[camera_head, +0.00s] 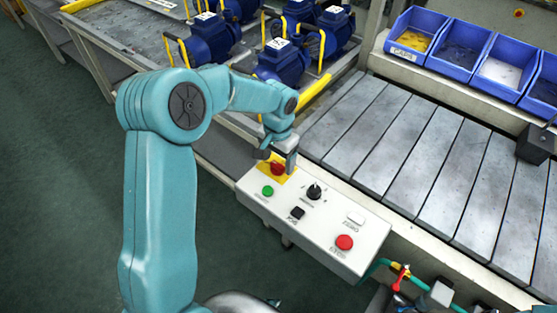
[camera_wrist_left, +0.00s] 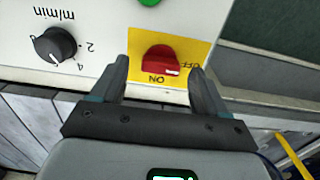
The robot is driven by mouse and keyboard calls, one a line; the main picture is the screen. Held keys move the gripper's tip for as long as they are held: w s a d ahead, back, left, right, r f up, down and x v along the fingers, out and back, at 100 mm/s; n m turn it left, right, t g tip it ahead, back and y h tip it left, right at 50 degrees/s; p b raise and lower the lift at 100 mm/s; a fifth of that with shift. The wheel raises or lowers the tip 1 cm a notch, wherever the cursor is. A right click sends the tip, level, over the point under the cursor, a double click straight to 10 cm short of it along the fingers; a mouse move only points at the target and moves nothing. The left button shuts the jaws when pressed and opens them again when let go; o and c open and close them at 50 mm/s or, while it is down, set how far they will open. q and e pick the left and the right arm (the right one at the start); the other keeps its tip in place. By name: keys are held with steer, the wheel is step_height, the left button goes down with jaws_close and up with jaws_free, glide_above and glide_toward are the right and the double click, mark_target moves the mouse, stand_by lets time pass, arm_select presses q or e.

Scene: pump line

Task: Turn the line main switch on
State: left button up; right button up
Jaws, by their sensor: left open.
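The line main switch (camera_wrist_left: 161,61) is a red rotary knob on a yellow plate marked ON and OFF, at the far corner of the white control panel (camera_head: 328,228). In the left wrist view the knob lies with its long side across the picture, its pale mark toward the right, near the OFF lettering. My left gripper (camera_wrist_left: 161,82) is open, with one finger on each side of the knob, apart from it as far as I can see. In the head view the gripper (camera_head: 280,163) hangs over the switch (camera_head: 278,169) and partly hides it. My right gripper is not in view.
The panel also has a green button (camera_head: 268,191), a black speed dial (camera_head: 314,191), a black switch (camera_head: 297,212), a white button (camera_head: 356,219) and a red button (camera_head: 344,242). A slatted conveyor (camera_head: 400,150) runs alongside. Blue pumps (camera_head: 281,62) and blue bins (camera_head: 459,44) stand behind.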

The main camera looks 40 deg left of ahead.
arm_select(q)
steer(key=shift+s+f, duration=0.1)
steer(key=shift+f, duration=0.4)
steer(key=shift+c, duration=0.3)
steer(key=c, duration=1)
